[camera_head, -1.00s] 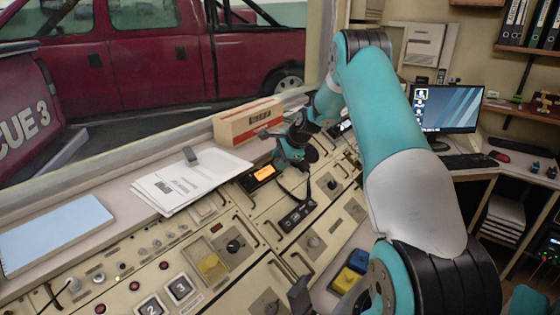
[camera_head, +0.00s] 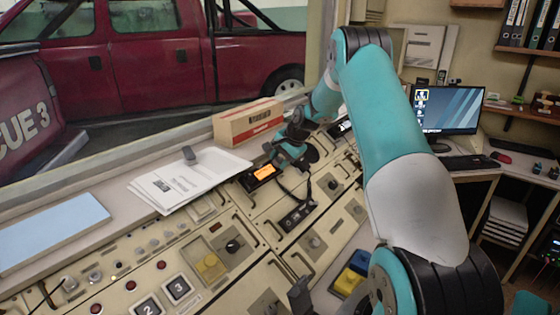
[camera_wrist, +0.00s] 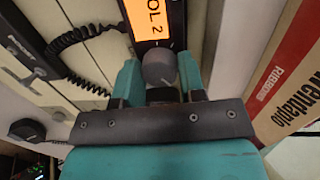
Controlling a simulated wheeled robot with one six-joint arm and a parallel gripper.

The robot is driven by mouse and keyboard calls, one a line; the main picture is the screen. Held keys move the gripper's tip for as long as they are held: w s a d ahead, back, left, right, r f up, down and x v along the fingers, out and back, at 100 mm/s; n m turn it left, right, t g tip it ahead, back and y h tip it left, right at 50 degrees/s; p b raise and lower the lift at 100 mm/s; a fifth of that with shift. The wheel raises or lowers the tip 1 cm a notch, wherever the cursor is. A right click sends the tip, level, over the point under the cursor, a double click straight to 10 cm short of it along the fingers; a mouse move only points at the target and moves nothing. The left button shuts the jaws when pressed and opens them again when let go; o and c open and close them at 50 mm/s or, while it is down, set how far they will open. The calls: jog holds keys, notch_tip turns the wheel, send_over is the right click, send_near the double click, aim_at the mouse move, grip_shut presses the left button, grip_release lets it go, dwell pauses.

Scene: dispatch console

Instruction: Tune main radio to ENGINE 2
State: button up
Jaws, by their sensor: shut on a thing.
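The main radio's lit orange display (camera_head: 264,171) sits at the back of the sloping console. In the wrist view the display (camera_wrist: 152,18) is cut off by the top edge and shows "OL 2"; the rest of the text is out of view. A round grey knob (camera_wrist: 158,66) is just below the display. My gripper (camera_wrist: 158,72) has one teal finger on each side of this knob and is shut on it. In the head view my gripper (camera_head: 280,162) is at the radio's right side, and the arm hides the knob.
A long cardboard box (camera_head: 248,122) stands on the ledge close behind my gripper. Papers (camera_head: 185,182) lie left of the radio. A handset (camera_head: 297,216) with a coiled cord (camera_wrist: 85,32) is in front of it. Several metal handles (camera_head: 301,262) stick up from the console.

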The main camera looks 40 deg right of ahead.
dwell(0.3)
jog(key=o, duration=0.9)
jog(key=shift+o, duration=0.2)
jog(key=shift+r, duration=0.1)
jog(key=b+v, duration=0.2)
jog(key=v, duration=1.5)
jog(key=shift+r, duration=0.15)
